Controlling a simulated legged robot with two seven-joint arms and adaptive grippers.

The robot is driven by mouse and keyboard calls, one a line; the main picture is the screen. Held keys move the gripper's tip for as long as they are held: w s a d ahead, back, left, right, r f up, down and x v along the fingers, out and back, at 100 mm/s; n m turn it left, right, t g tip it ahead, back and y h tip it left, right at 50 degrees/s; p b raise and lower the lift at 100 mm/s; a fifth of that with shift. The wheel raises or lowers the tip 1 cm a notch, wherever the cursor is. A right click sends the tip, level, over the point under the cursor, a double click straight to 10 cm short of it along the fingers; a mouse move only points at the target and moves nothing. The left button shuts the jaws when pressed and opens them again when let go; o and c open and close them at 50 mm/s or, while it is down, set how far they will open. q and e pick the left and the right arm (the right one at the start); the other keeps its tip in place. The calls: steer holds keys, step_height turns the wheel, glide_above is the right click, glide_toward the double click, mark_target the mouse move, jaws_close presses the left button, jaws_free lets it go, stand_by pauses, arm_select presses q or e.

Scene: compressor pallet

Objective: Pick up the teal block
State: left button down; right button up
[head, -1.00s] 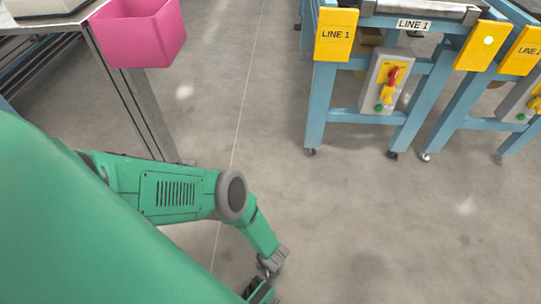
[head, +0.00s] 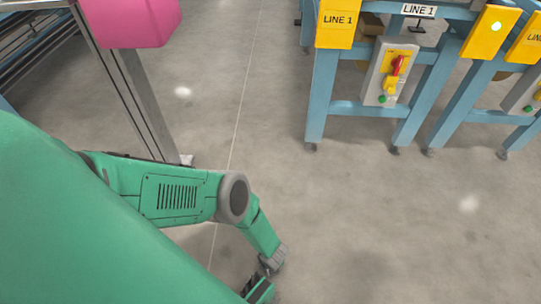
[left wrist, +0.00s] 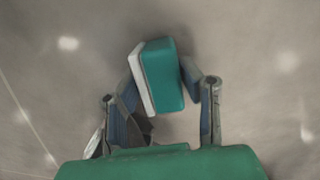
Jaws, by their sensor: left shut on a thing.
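In the left wrist view the teal block (left wrist: 163,76), with a white layer along its left side, sits between the two fingers of my left gripper (left wrist: 160,88). The gripper is shut on it, and the block is slightly tilted. The floor shows behind the block. In the head view my left gripper (head: 265,278) is at the bottom edge and partly cut off; I cannot clearly make out the block there. My right gripper is in neither view.
A pink bin (head: 128,22) is at the upper left, above a grey metal leg (head: 140,95). Blue stands with yellow LINE 1 signs (head: 338,22) and a grey switch box (head: 389,72) are at the upper right. The concrete floor (head: 400,220) between and before them is clear.

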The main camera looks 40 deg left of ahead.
arm_select(q)
step_height(320, 180, up, 18)
steer(key=p, duration=1.4)
